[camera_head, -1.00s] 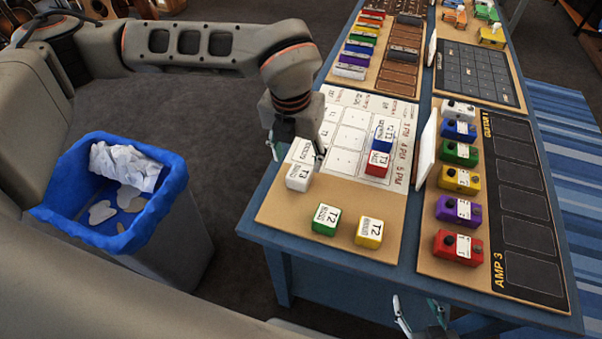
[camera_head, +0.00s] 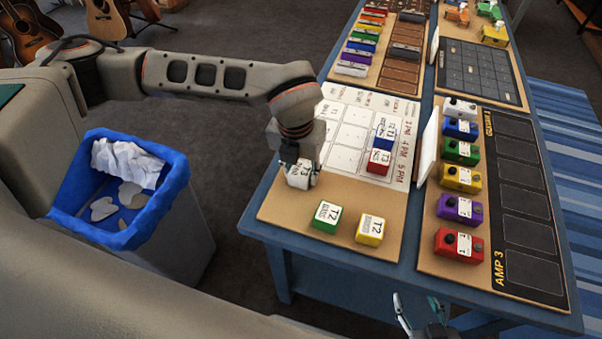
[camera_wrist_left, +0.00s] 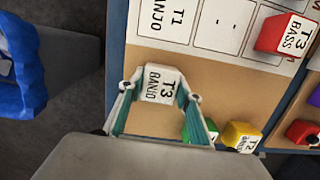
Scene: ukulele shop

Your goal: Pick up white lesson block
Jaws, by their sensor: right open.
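In the wrist view my left gripper (camera_wrist_left: 160,88) has a finger against each side of the block, which still appears to rest on the board. My right gripper (camera_head: 418,312) is open and empty at the bottom of the head view, in front of the table.
Green (camera_head: 326,217) and yellow (camera_head: 370,230) blocks stand close in front of the white one. Red (camera_head: 378,163) and blue (camera_head: 384,137) blocks stand on the chart. Coloured pedals (camera_head: 460,179) line the right board beside an upright white panel (camera_head: 427,148).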

